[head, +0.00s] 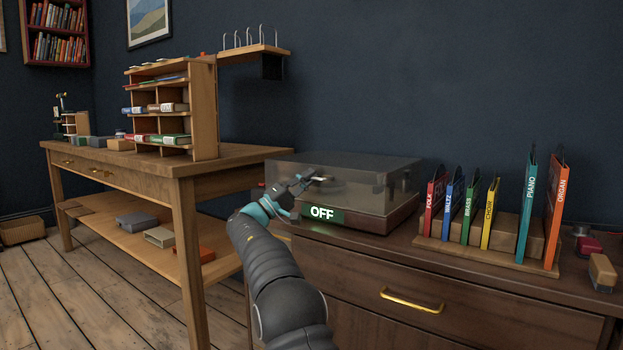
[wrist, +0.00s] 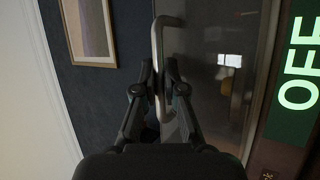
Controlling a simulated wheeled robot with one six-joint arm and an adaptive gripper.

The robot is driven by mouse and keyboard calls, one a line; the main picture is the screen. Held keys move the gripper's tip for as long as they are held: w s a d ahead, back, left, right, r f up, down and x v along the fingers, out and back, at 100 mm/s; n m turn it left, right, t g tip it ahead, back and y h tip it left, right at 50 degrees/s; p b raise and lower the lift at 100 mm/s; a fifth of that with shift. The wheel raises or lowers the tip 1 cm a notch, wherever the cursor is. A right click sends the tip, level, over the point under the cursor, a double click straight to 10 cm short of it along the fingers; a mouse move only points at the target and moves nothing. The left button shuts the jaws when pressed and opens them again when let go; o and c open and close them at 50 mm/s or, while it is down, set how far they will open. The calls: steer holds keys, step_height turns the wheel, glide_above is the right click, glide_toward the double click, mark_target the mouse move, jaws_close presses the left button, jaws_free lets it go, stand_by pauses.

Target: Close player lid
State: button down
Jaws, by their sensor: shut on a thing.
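The player (head: 375,217) stands on the dark wooden cabinet, with a smoky see-through lid (head: 385,172) over its wooden base. The lid looks down on the base; I cannot tell whether a small gap remains. A green sign (head: 322,214) reading OFF is on the player's front, and it also shows at the right of the wrist view (wrist: 298,80). My gripper (head: 300,184) is at the front left of the lid. In the wrist view my gripper (wrist: 158,75) is shut on a grey metal lid handle (wrist: 157,42), whose bent end sticks out beyond the fingers.
A rack of coloured folders (head: 487,213) stands on the cabinet to the right of the player. A wooden table (head: 190,163) with a cubby shelf (head: 205,110) is at the left. The dark wall is close behind the player. Small items lie at the far right.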

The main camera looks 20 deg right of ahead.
steer(key=shift+f, duration=0.45)
steer(key=c, duration=1.5)
jaws_free()
steer(key=shift+r, duration=0.1)
steer(key=shift+a, duration=0.1)
steer(key=v, duration=1.2)
